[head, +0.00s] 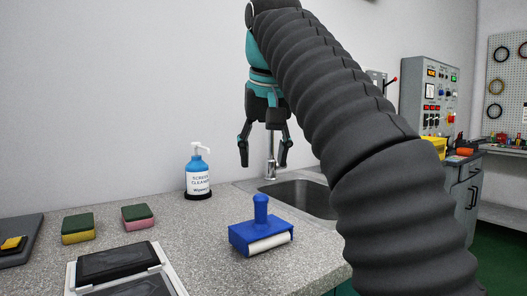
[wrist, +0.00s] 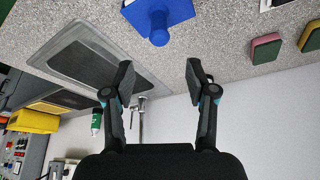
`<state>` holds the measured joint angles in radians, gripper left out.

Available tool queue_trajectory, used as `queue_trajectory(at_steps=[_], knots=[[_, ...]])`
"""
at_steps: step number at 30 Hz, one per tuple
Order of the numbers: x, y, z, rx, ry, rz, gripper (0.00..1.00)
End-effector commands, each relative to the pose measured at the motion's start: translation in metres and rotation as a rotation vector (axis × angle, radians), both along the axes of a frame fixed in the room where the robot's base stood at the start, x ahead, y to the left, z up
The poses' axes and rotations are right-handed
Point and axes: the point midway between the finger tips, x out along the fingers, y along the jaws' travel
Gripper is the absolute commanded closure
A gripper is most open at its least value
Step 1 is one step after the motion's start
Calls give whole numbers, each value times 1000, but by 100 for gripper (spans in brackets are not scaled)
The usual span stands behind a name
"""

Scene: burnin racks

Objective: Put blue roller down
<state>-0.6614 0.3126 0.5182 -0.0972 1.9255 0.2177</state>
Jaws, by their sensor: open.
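The blue roller (head: 261,232) stands upright on the grey speckled counter (head: 205,225), handle up, with its white roll along the front lower edge. In the wrist view the blue roller (wrist: 159,18) shows at the top edge, partly cut off, beyond the fingertips. My gripper (head: 264,165) is open and empty, pointing down above and behind the roller, clear of it. In the wrist view my gripper (wrist: 159,85) has its two fingers spread with nothing between them.
A screen cleaner bottle (head: 198,175) stands at the back by the wall. A sink (head: 302,196) with a tap is right of the roller. Two sponges (head: 78,228) (head: 137,217) and a tray with dark devices (head: 122,268) lie to the left. Bare counter surrounds the roller.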

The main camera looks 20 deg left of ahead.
Motion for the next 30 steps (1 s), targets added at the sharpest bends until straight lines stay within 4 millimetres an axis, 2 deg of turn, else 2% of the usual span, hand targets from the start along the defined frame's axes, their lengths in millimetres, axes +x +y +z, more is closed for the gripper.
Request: queue_trajectory(at_steps=[11,16,23,30], knots=[[-1,-1,3,0,0,0,43],[1,-16,1,-1,-4,-15,43],[4,-75,-20,-1,-19,-72,43],[-12,-141,-66,2,-40,-139,43]])
